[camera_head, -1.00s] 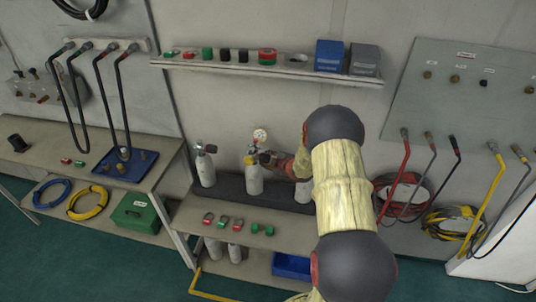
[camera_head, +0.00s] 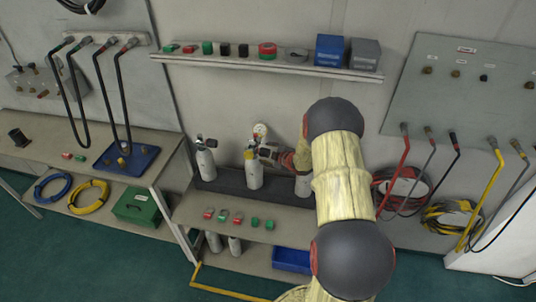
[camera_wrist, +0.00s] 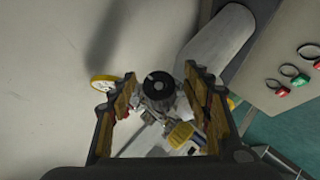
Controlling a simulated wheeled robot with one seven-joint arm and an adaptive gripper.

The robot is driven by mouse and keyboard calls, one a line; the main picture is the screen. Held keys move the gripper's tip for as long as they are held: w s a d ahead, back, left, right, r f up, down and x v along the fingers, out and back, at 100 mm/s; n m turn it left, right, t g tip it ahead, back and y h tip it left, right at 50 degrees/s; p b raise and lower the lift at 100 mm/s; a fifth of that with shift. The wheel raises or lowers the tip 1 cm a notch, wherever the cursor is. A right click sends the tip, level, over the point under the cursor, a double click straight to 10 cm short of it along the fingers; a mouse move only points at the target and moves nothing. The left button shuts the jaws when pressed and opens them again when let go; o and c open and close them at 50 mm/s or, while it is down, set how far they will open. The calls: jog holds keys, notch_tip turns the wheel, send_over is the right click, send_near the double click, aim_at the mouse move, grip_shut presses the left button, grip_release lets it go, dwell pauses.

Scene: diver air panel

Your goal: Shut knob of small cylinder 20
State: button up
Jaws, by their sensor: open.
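Three pale small cylinders stand upright on the bench in the head view: a left one (camera_head: 206,166), a middle one (camera_head: 254,174) and a right one (camera_head: 303,186), partly hidden by my arm. No number is readable on them. The middle one carries a round gauge (camera_head: 260,131) and a yellow fitting (camera_head: 249,153). My gripper (camera_head: 268,152) is at the valve of the middle cylinder, from the right. In the wrist view my gripper (camera_wrist: 158,92) is open, with a round black knob (camera_wrist: 158,86) between its fingers. The yellow fitting (camera_wrist: 180,135) and gauge edge (camera_wrist: 103,80) show beside it.
Red and green tagged pieces (camera_head: 238,218) lie along the bench front. A shelf (camera_head: 290,70) with boxes is above the cylinders. Hoses hang at left and right. In the wrist view another pale cylinder (camera_wrist: 215,50) is at upper right.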

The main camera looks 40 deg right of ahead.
jog(key=d+v, duration=0.1)
jog(key=v, duration=1.1)
jog(key=shift+a, duration=0.5)
